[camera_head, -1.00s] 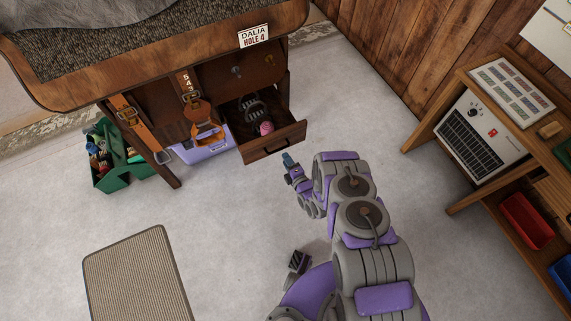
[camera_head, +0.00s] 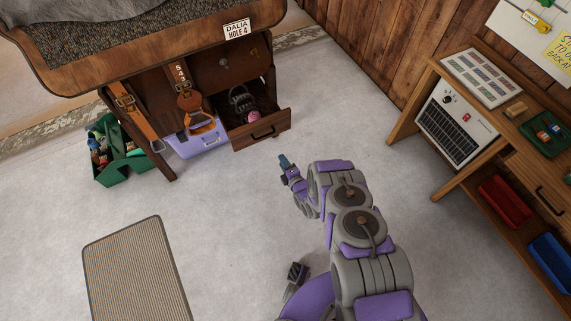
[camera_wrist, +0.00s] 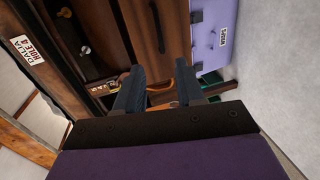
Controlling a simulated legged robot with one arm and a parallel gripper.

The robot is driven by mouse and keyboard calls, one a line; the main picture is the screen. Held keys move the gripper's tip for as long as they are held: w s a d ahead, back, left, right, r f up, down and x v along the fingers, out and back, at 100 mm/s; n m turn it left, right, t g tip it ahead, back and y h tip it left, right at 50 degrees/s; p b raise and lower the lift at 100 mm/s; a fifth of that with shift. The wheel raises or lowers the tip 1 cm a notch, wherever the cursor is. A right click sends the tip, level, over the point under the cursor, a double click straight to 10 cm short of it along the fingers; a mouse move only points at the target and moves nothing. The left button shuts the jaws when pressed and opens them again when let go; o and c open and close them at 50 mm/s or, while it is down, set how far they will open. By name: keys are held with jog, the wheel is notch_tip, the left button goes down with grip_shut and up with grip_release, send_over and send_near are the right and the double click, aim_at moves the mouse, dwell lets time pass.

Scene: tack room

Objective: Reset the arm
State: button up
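My purple and grey arm reaches forward over the floor from the bottom right of the head view. My gripper (camera_head: 284,163) is at its far end, above bare floor and in front of the wooden cabinet. In the wrist view its two dark fingers (camera_wrist: 159,88) stand apart, with nothing seen held between them. An open drawer (camera_head: 262,134) lies beyond the gripper. It holds a pink item (camera_head: 254,116) and a dark metal item (camera_head: 240,98).
A purple box (camera_head: 197,142) and a green tool caddy (camera_head: 122,165) stand by the cabinet. A woven mat (camera_head: 138,272) lies at the lower left. A wooden bench with a heater (camera_head: 455,125) and a red bin (camera_head: 504,203) is at right. The middle floor is clear.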

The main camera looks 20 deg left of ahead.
jog(key=w+d+r+m+g+h, duration=0.1)
jog(key=w+d+r+m+h, duration=0.2)
jog(key=w+r, duration=0.35)
jog(key=w+d+r+m+h, duration=0.2)
jog(key=w+d+r+m, duration=0.15)
jog(key=w+r, duration=0.35)
jog(key=s+d+r+m+g+h, duration=0.1)
jog(key=s+d+r+m+h, duration=0.2)
jog(key=d+r, duration=0.55)
jog(key=s+d+r+m+g+h, duration=0.2)
jog(key=d+r+m, duration=0.3)
jog(key=r, duration=0.6)
jog(key=s+d+r+m+g+h, duration=0.25)
jog(key=s+d+r+m, duration=0.25)
jog(key=s+d+r, duration=0.8)
jog(key=s+d+r+m+g, duration=0.1)
jog(key=s+r+m+g, duration=0.1)
jog(key=s, duration=0.8)
jog(key=s+d+r+m+g, duration=0.1)
jog(key=s+r+m, duration=0.2)
jog(key=s, duration=0.8)
jog(key=s+d+r+m+g, duration=0.1)
jog(key=s+r+m+g, duration=0.1)
jog(key=s, duration=0.9)
jog(key=shift+s+d+r+m+g+y, duration=0.15)
jog(key=shift+s+m+g+y, duration=0.1)
jog(key=shift+m+g+y, duration=0.15)
